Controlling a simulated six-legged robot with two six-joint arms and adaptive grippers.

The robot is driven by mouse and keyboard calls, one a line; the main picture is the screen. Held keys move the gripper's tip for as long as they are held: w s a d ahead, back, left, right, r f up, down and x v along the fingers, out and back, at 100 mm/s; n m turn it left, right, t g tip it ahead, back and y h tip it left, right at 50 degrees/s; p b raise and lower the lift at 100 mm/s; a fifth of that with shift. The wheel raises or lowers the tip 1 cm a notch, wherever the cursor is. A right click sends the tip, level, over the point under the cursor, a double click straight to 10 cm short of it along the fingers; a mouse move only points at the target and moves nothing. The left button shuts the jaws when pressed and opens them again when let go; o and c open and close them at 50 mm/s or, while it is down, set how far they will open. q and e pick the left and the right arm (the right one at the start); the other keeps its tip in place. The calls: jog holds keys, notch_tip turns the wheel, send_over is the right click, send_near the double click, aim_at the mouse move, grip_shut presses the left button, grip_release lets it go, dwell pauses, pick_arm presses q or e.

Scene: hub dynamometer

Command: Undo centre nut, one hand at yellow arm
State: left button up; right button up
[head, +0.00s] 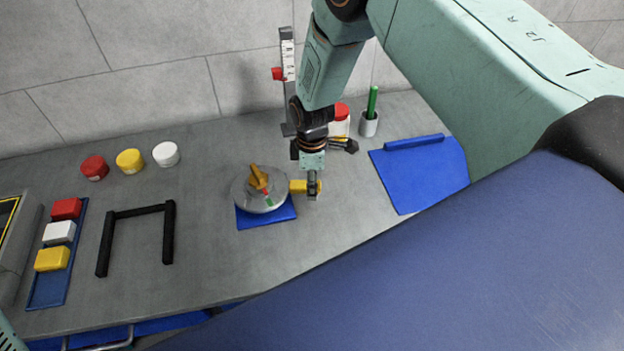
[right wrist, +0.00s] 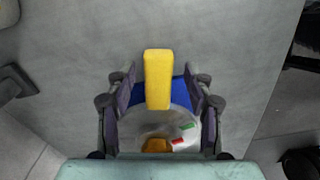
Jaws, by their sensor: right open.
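The hub is a round grey disc (head: 246,196) lying over a blue pad (head: 270,217) on the bench. An orange centre nut (head: 258,178) with a raised bar sits on top of it. A green mark and a red mark lie close together near the nut. The yellow arm (head: 298,186) sticks out from the disc's right side. My right gripper (head: 314,187) is at the outer end of the yellow arm. In the right wrist view the yellow arm (right wrist: 158,80) lies between my open fingers, with gaps on both sides. My left gripper is not in view.
A black frame (head: 138,211) and a blue tray (head: 48,287) of coloured blocks lie at left. Red, yellow and white round pieces (head: 166,154) stand behind. An upright scale (head: 288,60), a cup with a green stick (head: 369,125) and a blue mat (head: 425,180) are behind and right.

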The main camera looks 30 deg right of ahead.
jog(key=shift+w+a+f, duration=0.1)
jog(key=shift+w+a, duration=0.1)
jog(key=shift+w, duration=0.1)
jog(key=c, duration=0.4)
jog(key=shift+s+d, duration=0.1)
grip_shut()
